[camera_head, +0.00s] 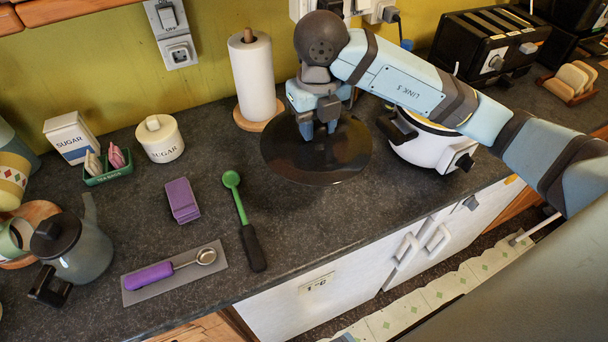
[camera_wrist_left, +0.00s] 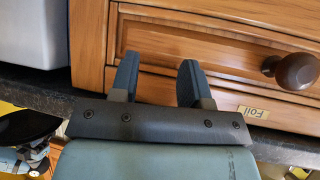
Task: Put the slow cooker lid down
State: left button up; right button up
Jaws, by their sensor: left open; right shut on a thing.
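The slow cooker lid (camera_head: 345,160) is a dark round disc, seen from above at the back of the counter. My right gripper (camera_head: 318,132) points down over its middle and is shut on it; the fingers hide the grip point. The lid lies low and about level, but I cannot tell whether it touches the counter. The white slow cooker (camera_head: 428,153) stands just right of the lid, its top partly hidden by my right arm. In the left wrist view my left gripper (camera_wrist_left: 157,82) is open and empty, in front of a wooden drawer (camera_wrist_left: 215,50).
A paper towel roll (camera_head: 254,75) stands close behind the lid. A green spoon (camera_head: 235,195) and a purple box (camera_head: 182,200) lie to its left. The counter (camera_head: 310,225) is bare in front of the lid. A black toaster (camera_head: 490,50) stands at the back right.

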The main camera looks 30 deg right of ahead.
jog(key=shift+f+p, duration=0.6)
jog(key=shift+f, duration=8.4)
jog(key=shift+f, duration=0.15)
jog(key=o, duration=0.9)
